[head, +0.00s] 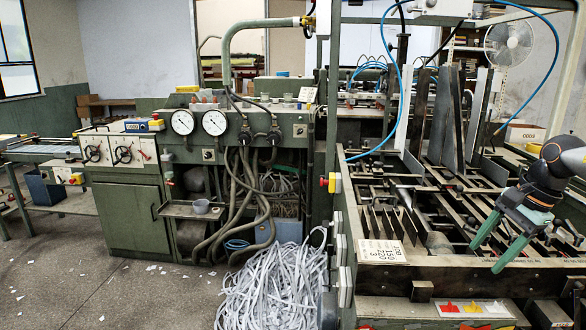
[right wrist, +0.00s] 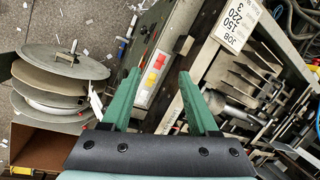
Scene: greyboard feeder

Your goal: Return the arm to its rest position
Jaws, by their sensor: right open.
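My right gripper (head: 485,250) is at the right of the head view, with its arm coming in from the right edge. Its two green fingers are apart, with nothing between them. It hangs above the front part of the feeder (head: 440,262). In the right wrist view the open fingers (right wrist: 155,95) point over the feeder's front edge, with red and yellow markers on a pale strip (right wrist: 153,75) seen between them. My left gripper is not in the head view.
A job card (head: 382,252) lies on the feeder's left front. Upright metal plates (head: 455,115) stand behind my gripper. A heap of paper strips (head: 275,290) lies on the floor left of the feeder. The left floor is mostly clear.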

